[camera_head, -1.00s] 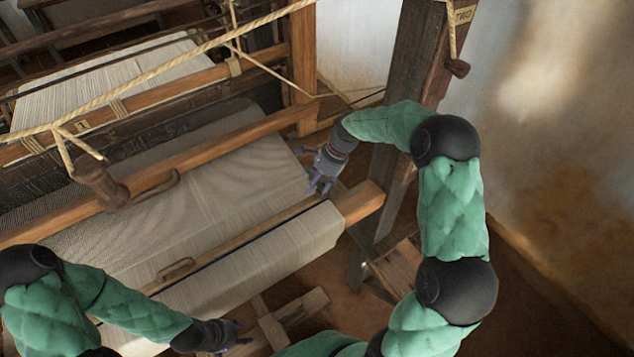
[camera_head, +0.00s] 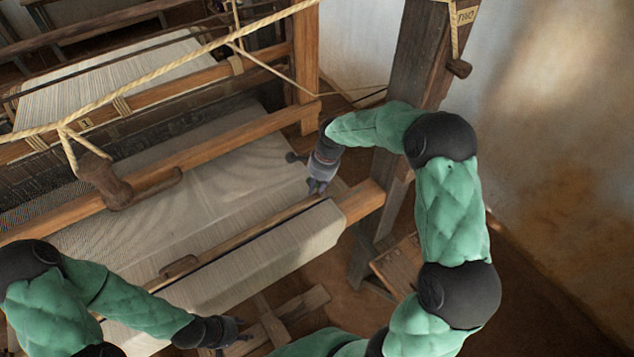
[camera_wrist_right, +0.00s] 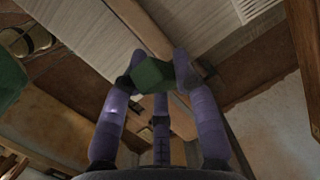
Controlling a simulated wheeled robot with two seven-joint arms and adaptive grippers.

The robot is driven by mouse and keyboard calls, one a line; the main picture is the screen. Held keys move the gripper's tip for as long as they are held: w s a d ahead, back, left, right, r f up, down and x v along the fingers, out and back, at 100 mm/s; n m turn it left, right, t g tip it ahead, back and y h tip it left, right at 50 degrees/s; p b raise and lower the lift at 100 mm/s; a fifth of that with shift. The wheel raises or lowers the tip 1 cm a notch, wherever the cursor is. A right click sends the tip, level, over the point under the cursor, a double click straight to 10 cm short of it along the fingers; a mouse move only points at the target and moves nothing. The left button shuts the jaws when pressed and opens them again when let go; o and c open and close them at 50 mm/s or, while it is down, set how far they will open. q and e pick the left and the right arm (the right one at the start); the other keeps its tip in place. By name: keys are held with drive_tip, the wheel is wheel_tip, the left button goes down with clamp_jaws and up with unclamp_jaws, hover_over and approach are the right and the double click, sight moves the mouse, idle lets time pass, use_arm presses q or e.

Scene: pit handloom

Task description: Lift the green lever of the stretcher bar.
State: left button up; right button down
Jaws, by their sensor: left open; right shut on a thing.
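The stretcher bar (camera_head: 235,240) is a long wooden bar lying slantwise across the pale cloth (camera_head: 200,205). Its right end is near my right gripper (camera_head: 317,188). In the right wrist view, the green lever (camera_wrist_right: 152,73) is a small dark green block between the fingers of my right gripper (camera_wrist_right: 158,72), which is shut on it. A wooden bar (camera_wrist_right: 140,25) runs just beyond the lever in that view. The lever is hidden in the head view. My left gripper (camera_head: 238,336) is open and appears empty near the bottom of the head view.
A wooden loom post (camera_head: 410,80) stands right of the cloth, close to my right arm. Ropes (camera_head: 160,72) with wooden toggles (camera_head: 103,182) hang over the loom at the left. A wall (camera_head: 560,120) is at the right.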

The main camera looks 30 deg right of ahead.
idle(0.3)
drive_tip(key=c, duration=0.9)
unclamp_jaws()
drive_tip(key=v, duration=1.2)
